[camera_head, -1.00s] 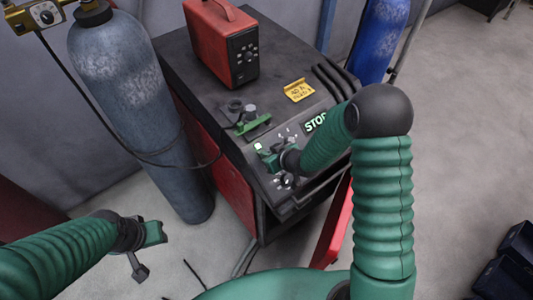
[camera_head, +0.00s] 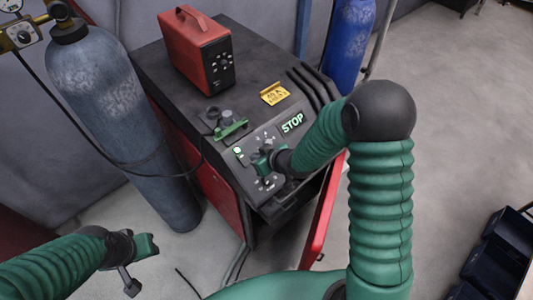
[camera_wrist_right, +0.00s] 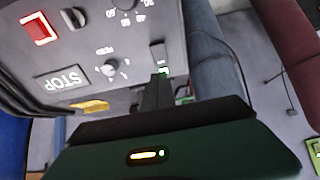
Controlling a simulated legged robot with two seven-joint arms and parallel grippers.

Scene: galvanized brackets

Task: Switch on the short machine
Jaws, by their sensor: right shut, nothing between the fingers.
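The low black and red machine (camera_head: 205,185) stands in the middle of the head view. Its sloped front panel carries a lit STOP display (camera_head: 292,122), dials and a small green-lit element (camera_head: 237,150). In the right wrist view the panel shows a red rocker switch (camera_wrist_right: 40,28), a black knob (camera_wrist_right: 73,18) and the lit green element (camera_wrist_right: 162,71). My right gripper (camera_head: 262,162) is shut and empty, over the panel; its fingers partly cover it. Contact cannot be told. My left gripper (camera_head: 146,246) hangs at lower left, away from the machine; its jaw state is unclear.
A smaller red unit (camera_head: 196,50), a yellow tag (camera_head: 274,94) and a green clamp-like piece (camera_head: 231,129) lie on the machine's top. A grey cylinder (camera_head: 110,120) stands left, a blue one (camera_head: 345,40) behind. Dark bins (camera_head: 500,250) stand at right; floor between is clear.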

